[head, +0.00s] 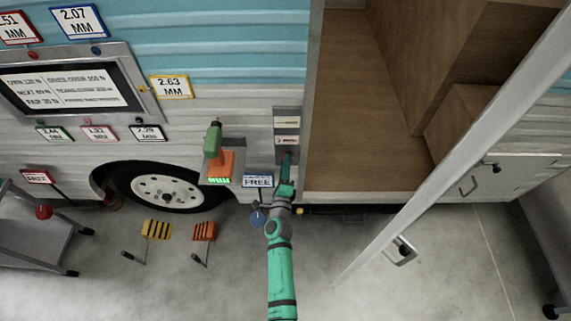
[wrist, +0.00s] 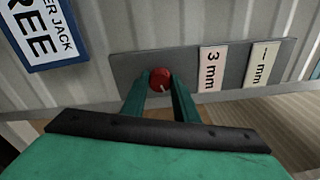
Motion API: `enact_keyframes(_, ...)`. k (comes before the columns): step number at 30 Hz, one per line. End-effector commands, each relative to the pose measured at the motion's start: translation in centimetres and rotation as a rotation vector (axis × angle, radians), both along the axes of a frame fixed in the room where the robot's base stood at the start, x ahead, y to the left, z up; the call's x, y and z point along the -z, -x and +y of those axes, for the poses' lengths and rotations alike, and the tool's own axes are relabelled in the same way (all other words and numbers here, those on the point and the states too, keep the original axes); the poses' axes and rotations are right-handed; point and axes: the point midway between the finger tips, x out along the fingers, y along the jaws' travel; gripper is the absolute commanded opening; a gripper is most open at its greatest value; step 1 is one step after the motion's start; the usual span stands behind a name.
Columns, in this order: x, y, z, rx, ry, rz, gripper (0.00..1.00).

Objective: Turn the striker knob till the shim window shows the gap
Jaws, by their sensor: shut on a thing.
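The striker knob (wrist: 160,78) is a small red knob with a pale pointer mark, set on a grey plate (wrist: 125,68) in the wrist view. My gripper (wrist: 160,92) has its two green fingers on either side of the knob and is shut on it. Two pale windows sit beside the knob on the plate: one reads "3 mm" (wrist: 212,68), the other reads "– mm" (wrist: 261,64). In the head view my gripper (head: 287,162) is at the lower end of the same plate (head: 287,117) by the doorway, and it hides the knob there.
A "FREE" jack sign (head: 257,181) hangs left of my gripper. A green and orange drill (head: 214,145) stands on a small shelf further left. The open camper door (head: 440,140) slants across the right. Gap tags, including "2.63 MM" (head: 171,87), hang on the camper wall.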

Motion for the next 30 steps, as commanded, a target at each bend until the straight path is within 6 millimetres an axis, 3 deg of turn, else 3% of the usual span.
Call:
enact_keyframes(18,0.28,0.02,-0.09,0.0,0.536,0.001,0.04)
enact_keyframes(30,0.33,0.02,-0.13,0.0,0.69,0.0,0.04)
